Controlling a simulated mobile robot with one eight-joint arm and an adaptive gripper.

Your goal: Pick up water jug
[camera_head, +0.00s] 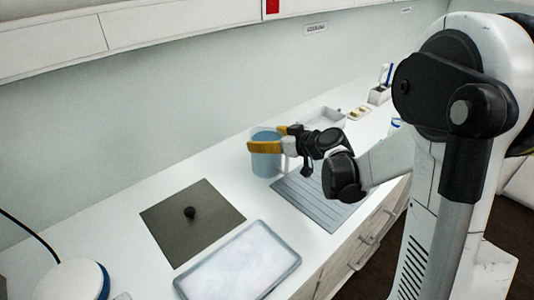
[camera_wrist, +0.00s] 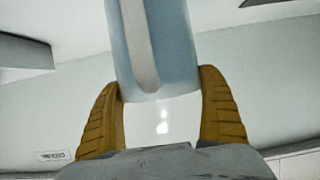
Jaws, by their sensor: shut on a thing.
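The water jug (camera_head: 266,164) is a blue, translucent vessel with a pale handle, standing upright at the back of the white counter in the head view. My gripper (camera_head: 264,139) has its yellow fingers on either side of the jug's upper part and is shut on it. In the wrist view the jug (camera_wrist: 175,45) fills the top middle, its pale handle strip facing me, between the two yellow fingers of my gripper (camera_wrist: 160,85). I cannot tell whether the jug's base touches the counter.
A grey ridged mat (camera_head: 318,204) lies right of the jug. A dark square board (camera_head: 172,222) with a small black knob and a pale tray (camera_head: 240,268) lie in front. A white bin (camera_head: 320,118) stands behind. A white round device (camera_head: 75,280) is at front left.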

